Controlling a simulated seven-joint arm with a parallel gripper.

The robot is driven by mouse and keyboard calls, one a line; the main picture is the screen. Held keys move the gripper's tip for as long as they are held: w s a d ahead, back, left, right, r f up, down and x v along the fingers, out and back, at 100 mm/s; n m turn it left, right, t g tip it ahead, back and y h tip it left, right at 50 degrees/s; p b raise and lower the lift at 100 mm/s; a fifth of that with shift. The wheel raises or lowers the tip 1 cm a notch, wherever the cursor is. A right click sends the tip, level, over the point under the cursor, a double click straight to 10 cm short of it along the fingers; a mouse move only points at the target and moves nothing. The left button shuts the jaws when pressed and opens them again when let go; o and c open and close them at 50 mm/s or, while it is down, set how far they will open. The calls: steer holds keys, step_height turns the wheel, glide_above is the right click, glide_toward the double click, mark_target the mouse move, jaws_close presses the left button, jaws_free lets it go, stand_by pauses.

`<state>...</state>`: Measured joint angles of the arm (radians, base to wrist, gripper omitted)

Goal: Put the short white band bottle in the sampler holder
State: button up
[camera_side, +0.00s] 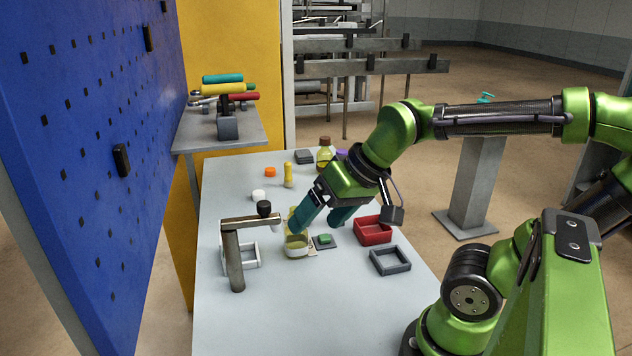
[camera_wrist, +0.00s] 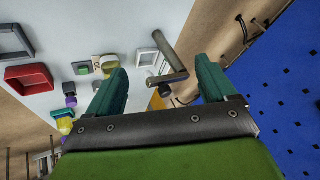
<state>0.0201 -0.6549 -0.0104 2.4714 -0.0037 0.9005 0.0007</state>
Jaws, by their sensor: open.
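A short, pale yellow bottle with a white band (camera_side: 297,250) stands near the middle of the table, partly hidden by a finger of my gripper (camera_side: 317,226). My gripper is open, pointing down, with its teal fingers apart beside and above the bottle. A grey post with a side arm (camera_side: 235,262), perhaps the sampler, stands left of the bottle. Which part is the holder I cannot tell.
A white square frame (camera_side: 254,259) lies by the post. A green button (camera_side: 324,239), a red tray (camera_side: 373,236) and a grey frame (camera_side: 390,268) lie to the right. The table front is clear.

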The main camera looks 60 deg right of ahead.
steer(key=w+d+r+m+g+h, duration=0.15)
steer(key=w+d+m+g, duration=0.45)
steer(key=w+d, duration=1.05)
steer(key=shift+n+g, duration=0.3)
steer(key=shift+n, duration=0.4)
steer(key=f, duration=1.1)
steer(key=shift+a+f, duration=0.35)
steer(key=shift+a, duration=0.05)
steer(key=shift+s+d+f, duration=0.1)
steer(key=shift+f, duration=2.6)
steer(key=shift+c, duration=0.4)
steer(key=c, duration=1.5)
steer(key=shift+o, duration=0.2)
steer(key=shift+r, duration=0.1)
